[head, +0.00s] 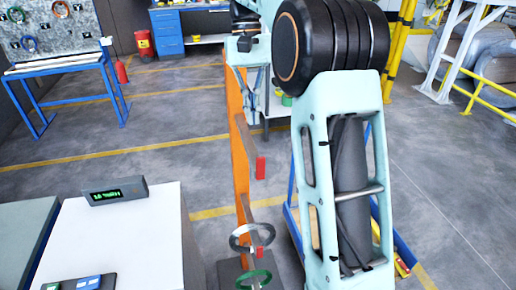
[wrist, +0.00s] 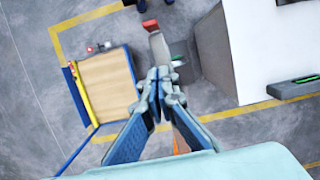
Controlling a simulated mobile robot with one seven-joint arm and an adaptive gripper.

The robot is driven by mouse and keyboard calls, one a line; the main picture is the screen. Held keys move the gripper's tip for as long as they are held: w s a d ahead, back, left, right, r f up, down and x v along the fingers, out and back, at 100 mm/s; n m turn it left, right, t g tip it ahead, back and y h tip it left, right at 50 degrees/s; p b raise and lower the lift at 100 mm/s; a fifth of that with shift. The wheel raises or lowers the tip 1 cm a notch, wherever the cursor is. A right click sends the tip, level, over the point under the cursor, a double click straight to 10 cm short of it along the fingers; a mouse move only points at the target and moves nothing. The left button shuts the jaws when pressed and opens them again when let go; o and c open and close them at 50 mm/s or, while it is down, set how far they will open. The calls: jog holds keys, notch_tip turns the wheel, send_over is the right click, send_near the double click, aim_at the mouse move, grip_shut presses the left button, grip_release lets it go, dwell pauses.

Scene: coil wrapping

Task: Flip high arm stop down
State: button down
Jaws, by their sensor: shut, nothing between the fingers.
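The orange post (head: 239,165) carries a grey high arm (head: 248,140), with a small red stop (head: 260,168) at its tip. In the head view the stop looks upright and reaches below the arm's end; I cannot tell its hinge position for certain. The stop also shows in the wrist view (wrist: 150,25), beyond my fingertips. My gripper (head: 252,121) is above the high arm, its fingers together and empty. In the wrist view the closed fingertips (wrist: 159,72) line up with the grey arm below; I cannot tell if they touch it.
A lower arm on the post has a silver ring (head: 252,237) and a green ring (head: 254,279) near it. A white table (head: 125,235) with a small display (head: 115,192) stands left. A blue-framed cart with a wooden top (wrist: 106,85) is close by.

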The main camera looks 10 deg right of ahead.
aim_at(261, 169)
jog(key=x, duration=0.6)
jog(key=shift+s+f, duration=0.15)
jog(key=shift+s, duration=1.9)
